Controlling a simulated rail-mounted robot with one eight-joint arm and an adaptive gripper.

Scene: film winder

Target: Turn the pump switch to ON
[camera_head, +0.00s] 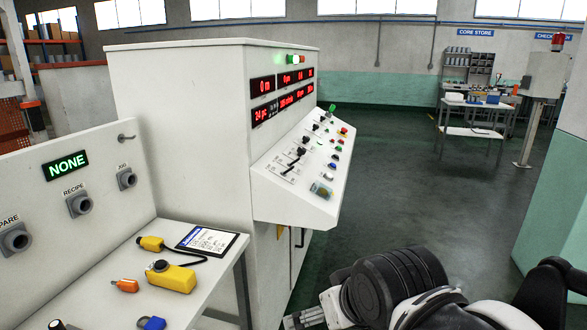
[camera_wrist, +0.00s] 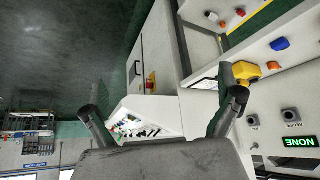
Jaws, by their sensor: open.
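The white control console (camera_head: 225,150) stands in the middle of the head view. Its sloped panel (camera_head: 290,190) carries several black switches (camera_head: 300,152), coloured buttons and small labels. The labels are too small to read, so I cannot tell which one is the pump switch. The panel also shows in the wrist view (camera_wrist: 150,130), beyond my fingers. My gripper (camera_wrist: 160,102) is open, with its fingers spread wide and nothing between them. It is apart from the panel. In the head view my arm fills the lower right, to the right of and in front of the console.
A side bench (camera_head: 95,305) at left holds a yellow pendant (camera_head: 172,277), an orange tool (camera_head: 126,286) and a tablet (camera_head: 208,241). A red and yellow switch (camera_wrist: 151,82) sits on a cabinet door. The floor (camera_head: 400,170) right of the console is clear.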

